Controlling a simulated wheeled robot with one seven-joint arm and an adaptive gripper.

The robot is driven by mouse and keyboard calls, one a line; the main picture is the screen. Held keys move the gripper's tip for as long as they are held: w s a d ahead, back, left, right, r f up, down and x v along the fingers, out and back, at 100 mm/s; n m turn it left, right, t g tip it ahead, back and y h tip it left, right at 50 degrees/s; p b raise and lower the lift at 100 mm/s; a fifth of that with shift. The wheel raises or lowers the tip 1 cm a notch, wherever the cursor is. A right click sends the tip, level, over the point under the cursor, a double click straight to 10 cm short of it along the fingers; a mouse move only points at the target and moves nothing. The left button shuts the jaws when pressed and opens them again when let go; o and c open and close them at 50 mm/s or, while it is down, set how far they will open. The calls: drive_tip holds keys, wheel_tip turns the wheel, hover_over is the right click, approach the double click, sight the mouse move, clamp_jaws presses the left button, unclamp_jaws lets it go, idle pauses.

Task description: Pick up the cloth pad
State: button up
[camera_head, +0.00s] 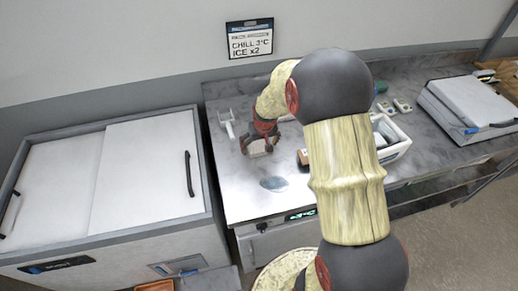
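My gripper (259,144) points down over the bright metal worktop (238,197), near its back left part. A small pale thing (258,150) shows right at the fingertips; it may be a pad, but it is too small to tell. I cannot tell whether the fingers are open or closed on it. A flat grey-blue oval patch (273,184) lies on the worktop in front of the gripper; it could also be the cloth pad. My arm hides part of the worktop to the right.
A white scoop-like tool (227,124) lies left of the gripper, and a small brown box (303,158) right of it. A white bin (396,149) stands farther right. A chest with sliding lids (139,175) borders the worktop's left side. The worktop's front left is clear.

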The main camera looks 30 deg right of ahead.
sight(259, 145)
drive_tip(key=c, duration=0.8)
drive_tip(key=shift+r, duration=0.15)
drive_tip(key=shift+r, duration=0.25)
drive_tip(key=p+v, duration=0.1)
drive_tip(key=v, duration=0.2)
drive_tip(key=shift+d+r, duration=0.15)
drive_tip(key=shift+r, duration=0.1)
drive_tip(key=shift+s+d+r+p, duration=0.15)
drive_tip(key=shift+s+r+p, duration=0.2)
drive_tip(key=shift+s+r, duration=1.5)
drive_tip(key=shift+s+d+r+p, duration=0.15)
drive_tip(key=shift+s+r+p, duration=0.2)
drive_tip(key=shift+s+r, duration=1.5)
drive_tip(key=shift+s+d+r+p, duration=0.15)
drive_tip(key=shift+s+r+p, duration=0.4)
drive_tip(key=shift+s, duration=2.4)
drive_tip(key=shift+r, duration=0.2)
